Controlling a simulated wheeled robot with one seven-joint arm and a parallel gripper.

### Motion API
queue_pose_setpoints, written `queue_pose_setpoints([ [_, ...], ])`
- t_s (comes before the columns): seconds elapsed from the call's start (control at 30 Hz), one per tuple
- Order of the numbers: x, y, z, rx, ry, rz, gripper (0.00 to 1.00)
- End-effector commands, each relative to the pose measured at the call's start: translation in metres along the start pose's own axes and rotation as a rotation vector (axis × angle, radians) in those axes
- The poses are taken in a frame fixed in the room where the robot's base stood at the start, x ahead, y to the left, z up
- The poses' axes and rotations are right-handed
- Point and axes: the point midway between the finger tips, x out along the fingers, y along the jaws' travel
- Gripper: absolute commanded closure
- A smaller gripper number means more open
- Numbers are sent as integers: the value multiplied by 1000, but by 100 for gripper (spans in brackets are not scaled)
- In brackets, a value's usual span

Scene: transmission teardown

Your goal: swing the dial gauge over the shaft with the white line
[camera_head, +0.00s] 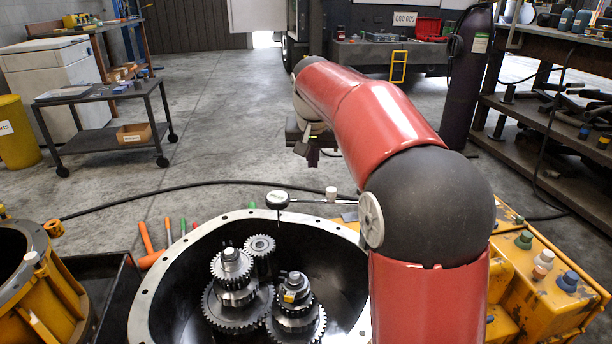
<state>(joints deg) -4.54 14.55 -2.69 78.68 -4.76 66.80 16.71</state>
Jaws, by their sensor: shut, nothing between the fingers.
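The dial gauge (277,200) is a small round dial on a thin horizontal arm above the far rim of the open transmission housing (146,300). Its thin stem points down at the housing's far inner side. Inside stand a left geared shaft (231,256), a right geared shaft (294,279) with a yellow mark near its top, and a smaller gear (260,243) behind. I cannot make out which shaft bears a white line. My gripper (313,160) is shut and empty, pointing down beyond the gauge and apart from it. My red arm hides the housing's right side.
An orange casing with colored caps (541,262) stands at right. A yellow housing (62,285) and a black tray (110,290) are at left. Orange- and green-handled tools (147,240) lie behind the rim.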

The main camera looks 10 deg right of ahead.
Motion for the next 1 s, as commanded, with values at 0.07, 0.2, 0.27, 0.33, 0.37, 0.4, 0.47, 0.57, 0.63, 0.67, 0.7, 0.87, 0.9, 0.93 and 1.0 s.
queue_pose_setpoints([
  [0.07, 3, -5, -16, 9, -6, 9, 100],
  [0.2, 11, -9, -25, 18, -9, 15, 100],
  [0.27, 16, -9, -25, 19, -10, 16, 100],
  [0.33, 24, -8, -25, 19, -11, 16, 100],
  [0.37, 28, -8, -24, 19, -10, 16, 100],
  [0.4, 35, -8, -24, 18, -10, 16, 100],
  [0.47, 48, -8, -24, 18, -12, 16, 100],
  [0.57, 70, -8, -24, 18, -11, 16, 100],
  [0.63, 85, -8, -23, 18, -12, 16, 100],
  [0.67, 92, -8, -23, 18, -12, 16, 100],
  [0.7, 100, -7, -23, 18, -11, 15, 100],
  [0.87, 107, -8, -8, 16, -7, 13, 100],
  [0.9, 106, -8, -3, 16, -7, 13, 100],
  [0.93, 105, -8, 0, 16, -6, 13, 100],
  [1.0, 104, -8, 7, 16, -7, 13, 100],
])
